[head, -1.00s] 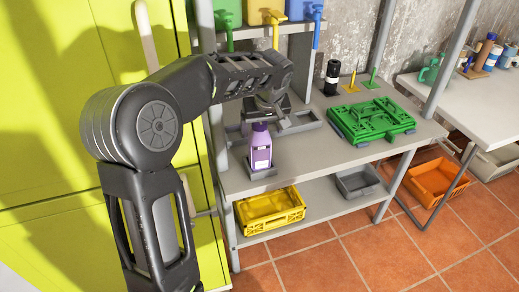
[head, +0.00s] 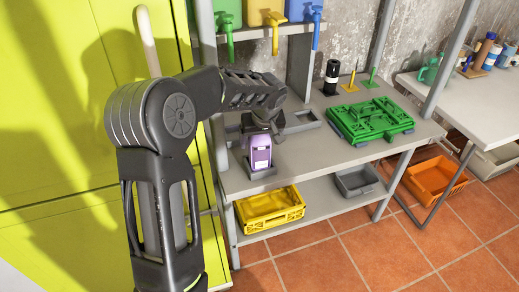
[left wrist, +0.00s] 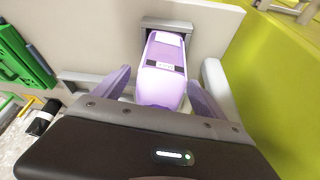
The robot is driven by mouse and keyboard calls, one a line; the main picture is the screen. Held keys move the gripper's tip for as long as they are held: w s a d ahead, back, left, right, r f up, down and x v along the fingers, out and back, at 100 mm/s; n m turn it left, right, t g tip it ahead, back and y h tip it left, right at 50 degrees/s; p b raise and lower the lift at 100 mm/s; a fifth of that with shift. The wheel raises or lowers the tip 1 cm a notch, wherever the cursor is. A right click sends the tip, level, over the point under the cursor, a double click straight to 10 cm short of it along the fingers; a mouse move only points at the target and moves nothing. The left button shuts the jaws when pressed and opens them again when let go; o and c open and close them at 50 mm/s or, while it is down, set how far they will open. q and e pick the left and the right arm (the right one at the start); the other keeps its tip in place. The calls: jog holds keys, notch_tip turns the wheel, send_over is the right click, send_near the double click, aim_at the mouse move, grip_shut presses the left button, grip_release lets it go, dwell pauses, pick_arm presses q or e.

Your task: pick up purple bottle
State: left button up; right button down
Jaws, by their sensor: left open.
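The purple bottle (head: 260,152) stands upright in a small grey holder (head: 262,172) near the front left of the grey workbench. It also shows in the left wrist view (left wrist: 163,75), with a pale label facing up in that picture. My left gripper (head: 256,126) is right above and around the top of the bottle in the head view. In the left wrist view its two fingers (left wrist: 160,92) are spread, one on each side of the bottle, with gaps visible. The bottle's cap is hidden by the gripper. My right gripper is not in view.
A green crate (head: 352,133) lies on the bench to the right, with a black bottle (head: 331,78) behind it. A yellow crate (head: 268,217) stands on the lower shelf. A yellow-green cabinet (head: 60,120) is close on the left.

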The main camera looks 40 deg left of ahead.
pick_arm(q)
jog(key=shift+c, duration=0.4)
grip_shut()
dwell(0.8)
